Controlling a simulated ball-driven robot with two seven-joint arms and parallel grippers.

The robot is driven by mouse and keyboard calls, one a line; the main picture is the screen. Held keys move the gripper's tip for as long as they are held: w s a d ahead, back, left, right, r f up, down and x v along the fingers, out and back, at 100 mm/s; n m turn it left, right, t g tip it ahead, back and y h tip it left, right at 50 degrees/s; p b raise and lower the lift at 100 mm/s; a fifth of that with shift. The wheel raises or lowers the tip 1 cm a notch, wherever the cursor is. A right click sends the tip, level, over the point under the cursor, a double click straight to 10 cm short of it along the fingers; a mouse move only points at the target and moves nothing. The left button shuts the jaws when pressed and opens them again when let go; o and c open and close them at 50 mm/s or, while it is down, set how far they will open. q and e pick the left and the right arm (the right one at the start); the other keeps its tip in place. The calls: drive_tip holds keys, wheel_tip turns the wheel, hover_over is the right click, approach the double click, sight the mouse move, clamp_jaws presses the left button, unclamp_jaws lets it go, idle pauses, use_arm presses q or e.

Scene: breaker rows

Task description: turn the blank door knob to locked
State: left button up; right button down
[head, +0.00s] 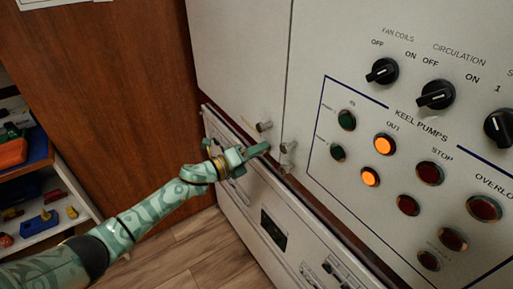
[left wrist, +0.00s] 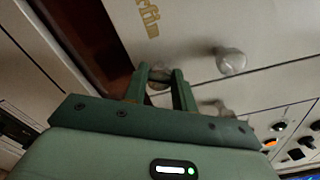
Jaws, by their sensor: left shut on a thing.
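The blank door (head: 238,50) is the plain cream cabinet door left of the seam in the head view. My left gripper (head: 264,149) is at its lower right corner. In the left wrist view, the fingers of my left gripper (left wrist: 160,78) are shut around a small pale knob (left wrist: 158,72) low on that door. The fingers hide this knob in the head view, and its turn angle cannot be read. My right gripper is out of view.
The panel door right of the seam carries two knobs (head: 288,147), close to my fingers, plus black rotary switches (head: 436,95) and lamps (head: 384,144). A lower cream unit (head: 285,232) is below. Shelves (head: 40,222) with coloured items are at left.

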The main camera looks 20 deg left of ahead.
use_arm(q)
drive_tip(key=n+p, duration=0.2)
drive_tip(key=n, duration=0.4)
drive_tip(key=shift+f, duration=0.1)
idle(0.6)
drive_tip(key=o, duration=1)
drive_tip(key=shift+a, duration=0.1)
drive_tip(key=p+v, duration=0.2)
drive_tip(key=v, duration=1.4)
drive_tip(key=shift+s+a, duration=0.1)
